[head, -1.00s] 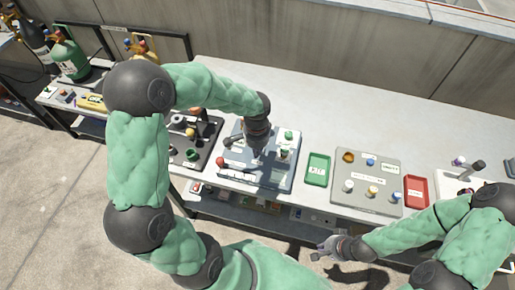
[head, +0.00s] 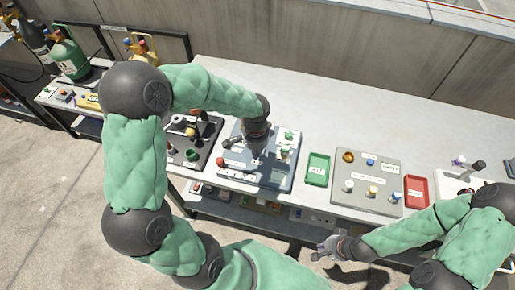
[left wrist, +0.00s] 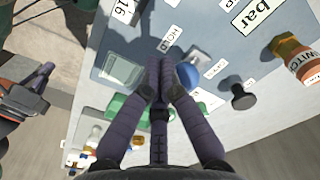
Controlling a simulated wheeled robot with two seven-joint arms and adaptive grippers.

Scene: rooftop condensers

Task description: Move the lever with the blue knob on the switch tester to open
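The switch tester is a blue-grey panel (head: 272,183) on the bench in the head view, partly hidden by my left arm. In the left wrist view its face (left wrist: 200,22) carries several white labels, one reading HOLD. The blue knob (left wrist: 188,75) shows there just right of my left fingertips, partly covered by the right finger. My left gripper (left wrist: 159,66) has its fingertips together, with nothing seen between them. I cannot tell whether it touches the knob. In the head view my left gripper (head: 257,156) points down over the panel. My right gripper (head: 319,249) hangs empty in front of the bench, fingers apart.
A black knob (left wrist: 240,97) and an orange-brown labelled cylinder (left wrist: 293,55) stand right of the blue knob. A green tray (head: 317,168), a grey panel (head: 380,205) and a red tray (head: 416,190) lie to the right. A dark panel (head: 205,135) stands left. The bench's back is clear.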

